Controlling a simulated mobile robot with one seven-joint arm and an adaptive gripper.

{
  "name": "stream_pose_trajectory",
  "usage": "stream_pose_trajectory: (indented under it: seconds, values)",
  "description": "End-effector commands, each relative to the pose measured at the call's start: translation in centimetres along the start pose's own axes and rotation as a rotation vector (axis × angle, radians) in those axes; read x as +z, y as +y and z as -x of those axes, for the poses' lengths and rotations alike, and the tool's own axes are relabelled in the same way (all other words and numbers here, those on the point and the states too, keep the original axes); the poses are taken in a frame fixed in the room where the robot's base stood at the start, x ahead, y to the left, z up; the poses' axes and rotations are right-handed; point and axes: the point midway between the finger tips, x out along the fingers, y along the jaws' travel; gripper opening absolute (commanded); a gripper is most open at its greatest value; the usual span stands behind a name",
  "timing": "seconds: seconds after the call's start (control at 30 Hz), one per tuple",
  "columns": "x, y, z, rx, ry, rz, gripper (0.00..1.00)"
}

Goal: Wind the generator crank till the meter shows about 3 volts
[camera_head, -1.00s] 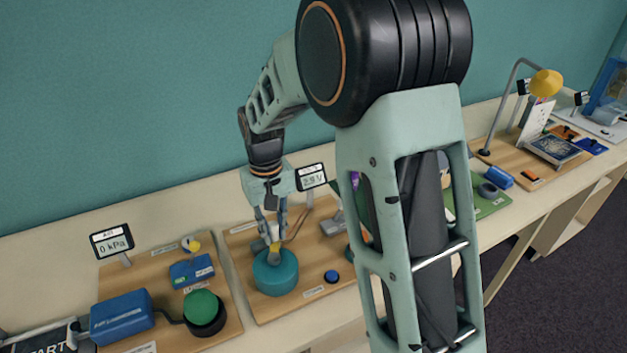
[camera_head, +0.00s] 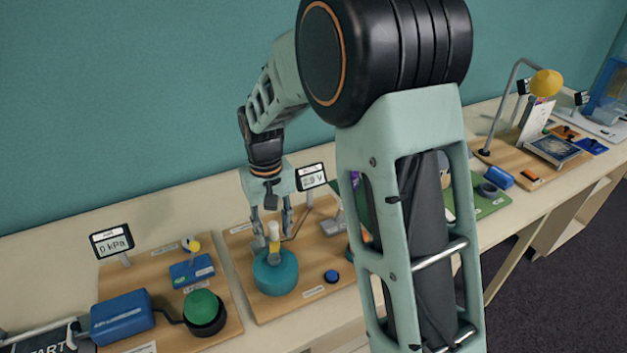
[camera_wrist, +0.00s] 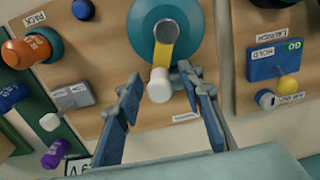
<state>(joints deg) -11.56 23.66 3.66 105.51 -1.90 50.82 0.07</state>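The teal generator (camera_head: 276,278) stands on its wooden board and carries a yellow crank arm with a pale upright knob (camera_head: 273,232). In the wrist view the generator (camera_wrist: 141,33), yellow crank arm (camera_wrist: 163,54) and whitish knob (camera_wrist: 159,86) show clearly. My gripper (camera_head: 271,222) is above the generator. In the wrist view my gripper (camera_wrist: 157,82) is open, with one finger on each side of the knob and visible gaps. The meter (camera_head: 311,177) stands behind on the right; its digits are small and blurred, perhaps 2.9 V.
A pump board with a blue box (camera_head: 121,317), green button (camera_head: 202,308) and 0 kPa display (camera_head: 112,241) lies to the left. A blue button (camera_head: 331,276) sits right of the generator. My arm hides part of the table.

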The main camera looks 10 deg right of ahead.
Motion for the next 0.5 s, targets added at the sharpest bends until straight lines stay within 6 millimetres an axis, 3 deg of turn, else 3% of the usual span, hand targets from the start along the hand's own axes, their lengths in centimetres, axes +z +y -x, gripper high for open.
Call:
stream_pose_trajectory:
  seconds: [0.17, 0.5]
  values:
    - [0.0, 0.0, 0.8, 0.0, 0.0, 0.0, 0.35]
    - [0.0, 0.0, 4.3, 0.0, 0.0, 0.0, 0.35]
